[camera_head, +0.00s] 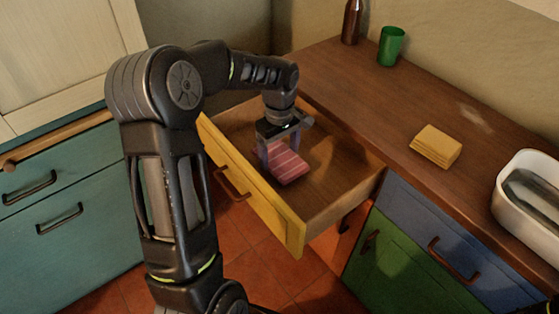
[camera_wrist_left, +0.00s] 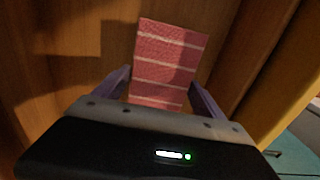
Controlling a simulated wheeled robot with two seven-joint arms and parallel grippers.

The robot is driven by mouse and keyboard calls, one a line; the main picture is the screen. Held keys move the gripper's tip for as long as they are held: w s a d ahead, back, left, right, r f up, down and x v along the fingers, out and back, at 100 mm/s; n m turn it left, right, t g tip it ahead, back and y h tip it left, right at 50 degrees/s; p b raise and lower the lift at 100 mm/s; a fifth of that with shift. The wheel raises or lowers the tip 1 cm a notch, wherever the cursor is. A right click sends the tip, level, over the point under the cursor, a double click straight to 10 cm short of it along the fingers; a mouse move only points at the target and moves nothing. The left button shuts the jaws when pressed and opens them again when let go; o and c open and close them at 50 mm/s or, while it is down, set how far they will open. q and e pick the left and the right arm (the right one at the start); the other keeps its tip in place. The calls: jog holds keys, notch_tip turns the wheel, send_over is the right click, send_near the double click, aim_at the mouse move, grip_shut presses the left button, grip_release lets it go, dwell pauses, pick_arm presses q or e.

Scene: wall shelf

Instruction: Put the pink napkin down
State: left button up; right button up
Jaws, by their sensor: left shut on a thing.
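The pink napkin (camera_head: 287,164) is folded, with pale stripes. It is inside the open yellow-fronted drawer (camera_head: 345,197), over the wooden drawer floor. My left gripper (camera_head: 278,160) reaches down into the drawer and is shut on the napkin. In the left wrist view the napkin (camera_wrist_left: 168,60) sits between the two purple-grey fingers (camera_wrist_left: 160,95) and extends beyond them. I cannot tell whether the napkin touches the drawer floor. My right gripper is not in view.
The wooden counter (camera_head: 350,95) holds a green cup (camera_head: 390,46), a brown bottle (camera_head: 351,22), a folded yellow napkin (camera_head: 436,146) and a white basin (camera_head: 506,205). Teal cabinets (camera_head: 90,195) stand at the left. The drawer floor right of the napkin is clear.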

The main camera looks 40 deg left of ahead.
aim_at(280, 156)
pick_arm(q)
jog(key=shift+f, duration=1.7)
jog(key=shift+f, duration=0.15)
jog(key=o, duration=1.3)
notch_tip(280, 156, up, 12)
jog(key=shift+r+p, duration=0.15)
jog(key=shift+p, duration=0.25)
